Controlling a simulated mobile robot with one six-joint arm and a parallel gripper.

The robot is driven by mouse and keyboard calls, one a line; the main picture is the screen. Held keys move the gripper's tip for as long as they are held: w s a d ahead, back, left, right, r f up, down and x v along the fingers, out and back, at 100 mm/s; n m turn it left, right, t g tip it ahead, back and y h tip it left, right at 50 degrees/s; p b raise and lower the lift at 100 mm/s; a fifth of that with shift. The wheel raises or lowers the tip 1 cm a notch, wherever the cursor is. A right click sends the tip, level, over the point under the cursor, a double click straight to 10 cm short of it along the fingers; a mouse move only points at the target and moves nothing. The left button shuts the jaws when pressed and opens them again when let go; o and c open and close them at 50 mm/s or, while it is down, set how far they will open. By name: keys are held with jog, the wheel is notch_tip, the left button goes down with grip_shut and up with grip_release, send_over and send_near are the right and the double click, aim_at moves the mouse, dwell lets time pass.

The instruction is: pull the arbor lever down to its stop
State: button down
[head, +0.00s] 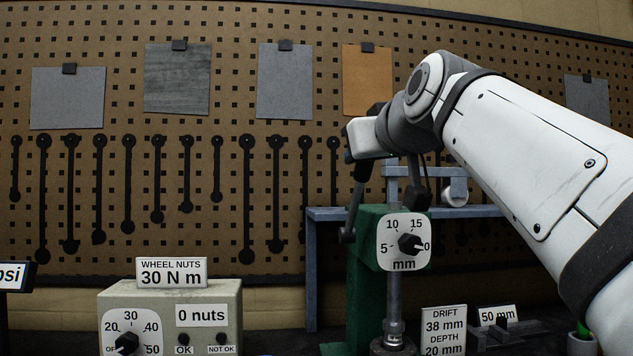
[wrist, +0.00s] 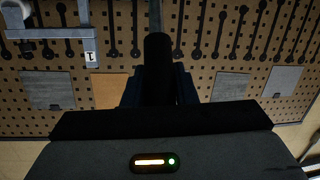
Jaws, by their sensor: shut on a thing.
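The green arbor press (head: 365,290) stands right of centre in the head view, with a white dial (head: 403,242) on its front. Its lever (head: 354,205) shows as a dark, slightly tilted bar at the press's upper left. My gripper (head: 362,168) is at the upper part of this bar, partly hidden by its own body. In the wrist view my gripper (wrist: 158,88) is shut on the lever's black round grip (wrist: 158,65), with a dark finger on each side. A thin grey rod runs on from the grip.
A torque box (head: 170,310) with a "30 N m" sign stands at the lower left. A "DRIFT 38 mm" sign (head: 444,332) stands right of the press column. A blue-grey frame (head: 320,260) stands behind the press. Pegboard (head: 225,235) with hanging tools fills the back.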

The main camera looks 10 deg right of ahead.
aim_at(365, 167)
jog(key=shift+s+f+t+b, duration=0.7)
jog(key=shift+s+f+b, duration=0.35)
jog(key=shift+b, duration=1.1)
jog(key=shift+w+f, duration=0.1)
jog(key=shift+f+b, duration=0.15)
jog(key=shift+b, duration=0.15)
jog(key=c, duration=1.2)
grip_release()
jog(key=shift+r, duration=0.2)
jog(key=shift+o, duration=0.2)
notch_tip(365, 167, up, 10)
jog(key=p, duration=0.5)
